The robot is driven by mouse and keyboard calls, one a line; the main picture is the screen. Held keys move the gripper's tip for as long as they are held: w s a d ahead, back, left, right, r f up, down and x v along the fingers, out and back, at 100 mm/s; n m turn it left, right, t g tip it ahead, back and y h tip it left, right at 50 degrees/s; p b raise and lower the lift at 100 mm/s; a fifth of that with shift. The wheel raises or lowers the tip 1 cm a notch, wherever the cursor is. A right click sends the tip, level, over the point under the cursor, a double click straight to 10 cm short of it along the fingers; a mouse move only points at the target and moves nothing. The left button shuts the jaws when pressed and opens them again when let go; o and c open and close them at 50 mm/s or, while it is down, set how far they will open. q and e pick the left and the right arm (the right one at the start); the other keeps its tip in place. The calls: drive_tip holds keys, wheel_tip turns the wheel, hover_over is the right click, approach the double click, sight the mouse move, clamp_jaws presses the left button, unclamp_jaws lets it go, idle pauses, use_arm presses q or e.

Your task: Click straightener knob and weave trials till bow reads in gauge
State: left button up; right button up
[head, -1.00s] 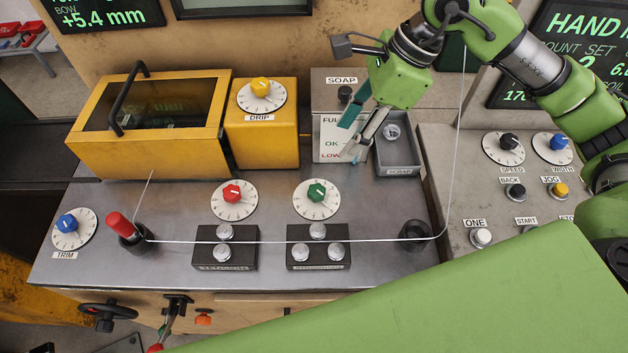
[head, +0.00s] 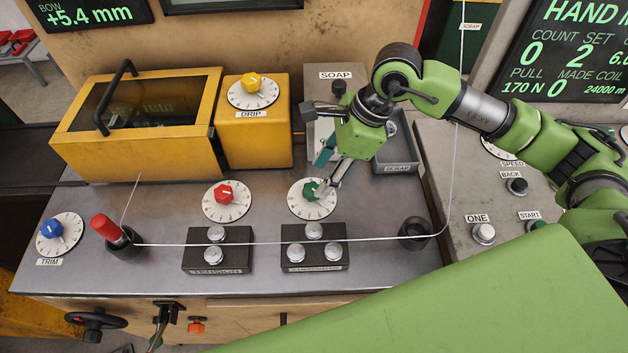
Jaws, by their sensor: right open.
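The green knob (head: 310,190) sits on a white dial behind the right roller block (head: 303,262), whose label is too blurred to read surely. My right gripper (head: 322,188) is open, with its fingertips down at the green knob's right side and partly covering it; I cannot tell if they touch it. A wire (head: 270,243) runs across the rollers between two dark guides and rises at the right. The bow gauge (head: 90,14) at top left reads +5.4 mm. The right display (head: 575,50) shows HAND, count 0, set 2, pull 170 N, made 0. My left gripper is out of view.
The red knob (head: 226,197) stands left of the green one, behind the left roller block (head: 217,262). A red handle (head: 106,228) leans in the left guide. The yellow drip box (head: 255,145) and scrap tray (head: 398,167) stand behind. The ONE button (head: 484,233) is at right.

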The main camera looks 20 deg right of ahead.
sight(313, 189)
drive_tip(key=shift+p+x, duration=0.5)
drive_tip(key=shift+x, duration=2.15)
drive_tip(key=c, duration=1.1)
